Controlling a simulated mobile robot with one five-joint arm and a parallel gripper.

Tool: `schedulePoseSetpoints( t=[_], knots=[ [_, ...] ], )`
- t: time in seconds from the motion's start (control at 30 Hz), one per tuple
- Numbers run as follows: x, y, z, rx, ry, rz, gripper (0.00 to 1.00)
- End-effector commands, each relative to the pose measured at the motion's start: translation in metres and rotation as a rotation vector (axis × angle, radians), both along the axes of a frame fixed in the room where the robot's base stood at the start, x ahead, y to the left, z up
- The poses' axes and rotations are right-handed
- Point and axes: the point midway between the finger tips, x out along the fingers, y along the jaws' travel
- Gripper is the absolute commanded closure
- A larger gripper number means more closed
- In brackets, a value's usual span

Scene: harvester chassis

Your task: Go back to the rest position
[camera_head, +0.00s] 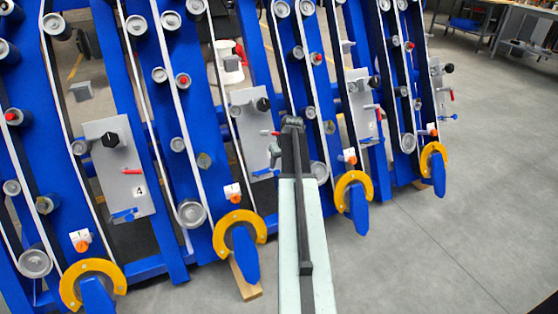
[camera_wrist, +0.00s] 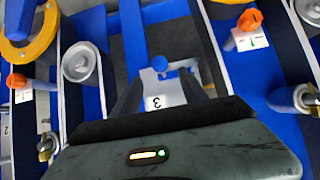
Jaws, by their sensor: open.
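My gripper (camera_head: 291,124) is at the far end of my pale arm, which reaches up from the bottom middle of the head view. It is in front of the blue harvester chassis (camera_head: 205,90). In the wrist view my gripper (camera_wrist: 160,92) has its two dark fingers spread apart, with nothing held between them. Beyond the fingers is a grey plate (camera_wrist: 166,102) marked 3, seen upside down, with a blue lever (camera_wrist: 160,63). The lever appears apart from the fingers. In the head view my arm hides part of the chassis behind it.
Grey control plates with black knobs, red levers and blue levers line the chassis; one plate (camera_head: 118,165) is marked 4. Yellow rings (camera_head: 240,222) stick out low down. An orange knob (camera_wrist: 250,20) is near the gripper. Open floor (camera_head: 480,190) lies right; a workbench (camera_head: 525,25) stands behind.

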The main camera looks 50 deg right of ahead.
Motion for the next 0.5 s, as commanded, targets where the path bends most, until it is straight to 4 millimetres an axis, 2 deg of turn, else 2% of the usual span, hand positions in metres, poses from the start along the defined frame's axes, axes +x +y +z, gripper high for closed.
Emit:
schedulePoseSetpoints(
  t=[0.43,0.5],
  knots=[
    [0.000,0.000,-0.002,0.000,0.000,0.001,0.49],
    [0.011,0.011,-0.001,0.000,0.000,0.020,0.49]
  ],
)
